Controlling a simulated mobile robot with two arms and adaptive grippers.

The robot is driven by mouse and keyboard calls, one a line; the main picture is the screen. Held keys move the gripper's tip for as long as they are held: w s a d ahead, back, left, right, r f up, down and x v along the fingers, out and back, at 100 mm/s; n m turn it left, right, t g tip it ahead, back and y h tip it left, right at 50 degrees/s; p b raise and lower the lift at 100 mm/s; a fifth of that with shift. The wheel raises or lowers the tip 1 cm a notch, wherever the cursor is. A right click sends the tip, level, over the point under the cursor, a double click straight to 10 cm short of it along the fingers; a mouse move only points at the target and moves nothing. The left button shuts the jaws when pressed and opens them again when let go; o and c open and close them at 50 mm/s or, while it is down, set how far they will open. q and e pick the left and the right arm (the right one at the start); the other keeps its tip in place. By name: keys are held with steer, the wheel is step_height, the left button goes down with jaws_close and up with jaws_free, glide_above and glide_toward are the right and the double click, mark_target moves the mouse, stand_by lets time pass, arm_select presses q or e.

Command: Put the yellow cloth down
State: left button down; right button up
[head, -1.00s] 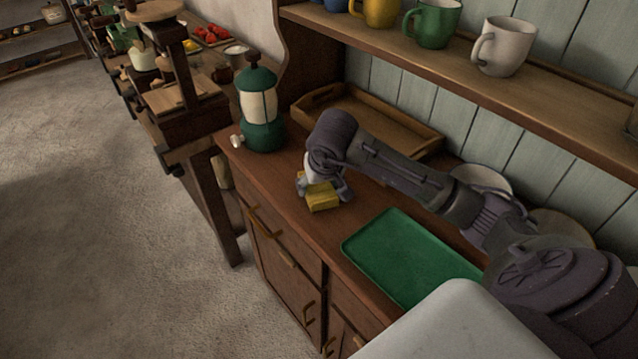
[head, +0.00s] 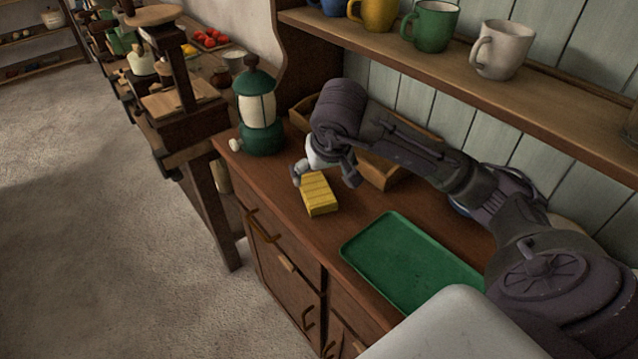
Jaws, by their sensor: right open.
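The yellow cloth (head: 319,195), a small folded block with ridges, lies on the wooden dresser top (head: 290,222), between the green lantern and the green tray. My right gripper (head: 326,176) is open just above and behind the cloth, its fingers apart. It looks clear of the cloth, though the arm hides part of the space behind. My left gripper is not in view.
A green lantern (head: 258,110) stands at the left end of the top. A green tray (head: 410,262) lies at the right. A wooden tray (head: 378,172) is behind my arm. A shelf (head: 450,60) with mugs hangs above.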

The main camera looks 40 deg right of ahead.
steer(key=v, duration=0.4)
steer(key=shift+s+r, duration=0.1)
steer(key=shift+r, duration=0.05)
stand_by(0.4)
